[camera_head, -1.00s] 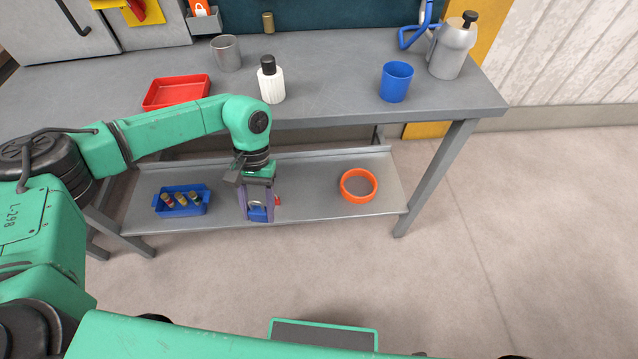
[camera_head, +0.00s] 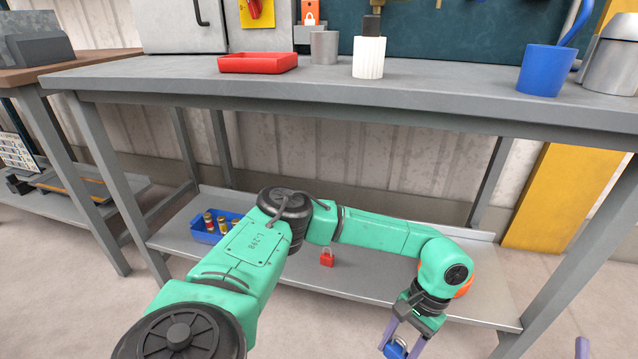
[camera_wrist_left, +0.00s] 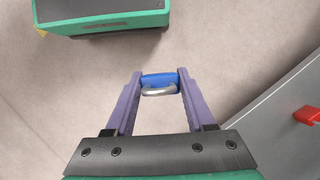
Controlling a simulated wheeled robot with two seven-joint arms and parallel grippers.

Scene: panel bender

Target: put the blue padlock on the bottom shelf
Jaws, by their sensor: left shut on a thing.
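My left gripper (camera_head: 402,342) is shut on the blue padlock (camera_head: 396,350), low at the bottom of the head view. In the left wrist view the padlock (camera_wrist_left: 159,79) sits between the fingertips, its silver shackle toward the palm. Gripper and padlock are over the floor, outside the front edge of the bottom shelf (camera_head: 365,275). The grey shelf (camera_wrist_left: 262,135) lies to the right in the wrist view. Two purple fingertips of my right gripper (camera_head: 609,348) show apart at the bottom right corner; the rest is cut off.
A red padlock (camera_head: 327,259) stands on the shelf, with bare metal around it. A blue bin (camera_head: 204,237) with several small cylinders is at the shelf's left. An orange ring (camera_head: 464,289) is mostly hidden behind my left wrist. The tabletop (camera_head: 440,85) and table legs frame the shelf.

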